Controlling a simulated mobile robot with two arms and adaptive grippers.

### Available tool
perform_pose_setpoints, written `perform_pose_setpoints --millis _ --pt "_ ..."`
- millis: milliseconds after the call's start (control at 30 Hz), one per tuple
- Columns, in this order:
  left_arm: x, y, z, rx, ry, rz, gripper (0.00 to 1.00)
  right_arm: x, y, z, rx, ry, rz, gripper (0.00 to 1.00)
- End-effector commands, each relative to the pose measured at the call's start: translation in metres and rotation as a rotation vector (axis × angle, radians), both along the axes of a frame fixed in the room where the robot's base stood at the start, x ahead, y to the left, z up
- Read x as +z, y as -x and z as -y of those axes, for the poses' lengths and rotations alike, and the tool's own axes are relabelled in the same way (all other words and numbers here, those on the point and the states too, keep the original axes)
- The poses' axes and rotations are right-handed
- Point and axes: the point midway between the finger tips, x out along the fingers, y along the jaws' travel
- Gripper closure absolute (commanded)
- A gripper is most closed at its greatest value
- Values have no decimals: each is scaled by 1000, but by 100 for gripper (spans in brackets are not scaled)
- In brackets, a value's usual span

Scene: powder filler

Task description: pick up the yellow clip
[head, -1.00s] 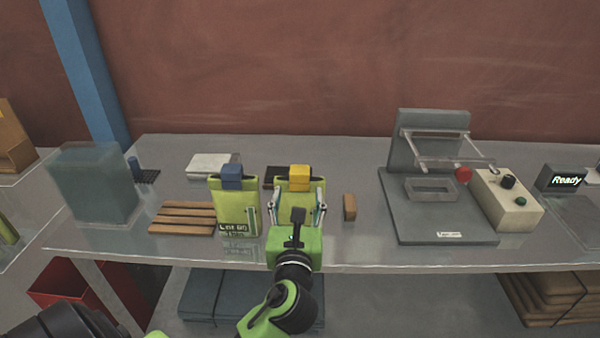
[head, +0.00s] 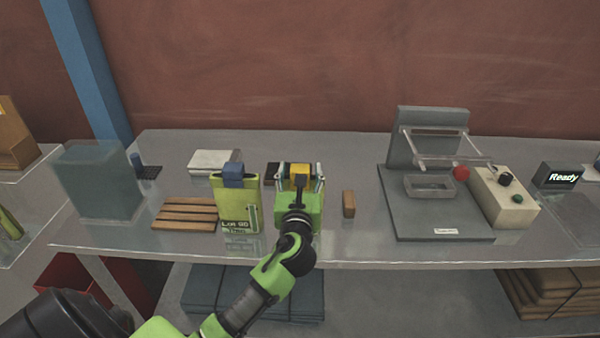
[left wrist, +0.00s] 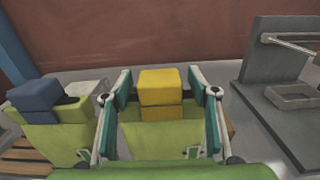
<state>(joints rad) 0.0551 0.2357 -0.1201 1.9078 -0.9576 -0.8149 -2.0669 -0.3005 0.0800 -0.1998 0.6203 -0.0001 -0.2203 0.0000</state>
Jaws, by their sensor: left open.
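The yellow clip (head: 300,173) sits on top of a green pouch, which is mostly hidden behind my gripper in the head view. In the left wrist view the yellow clip (left wrist: 160,92) stands between the fingers, with the green pouch (left wrist: 160,138) below it. My left gripper (head: 301,176) is open, its fingers on either side of the clip; in the left wrist view there is a gap between the clip and each finger (left wrist: 161,95). My right gripper is not in view.
A second green pouch (head: 237,205) with a blue clip (head: 233,173) stands close on the left, by a wooden slatted rack (head: 185,214). A small wooden block (head: 348,204) is on the right. A grey sealing machine (head: 432,215) stands further right.

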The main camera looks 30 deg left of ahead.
Motion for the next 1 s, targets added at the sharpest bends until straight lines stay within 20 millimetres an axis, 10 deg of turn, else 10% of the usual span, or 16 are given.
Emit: perform_pose_setpoints --millis 200,667,1000 --pt "0 0 0 0 -1 -1 81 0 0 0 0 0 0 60" --pt "6 0 0 0 -2 2 81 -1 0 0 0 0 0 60" --pt "56 17 12 -3 0 6 81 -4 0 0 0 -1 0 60"
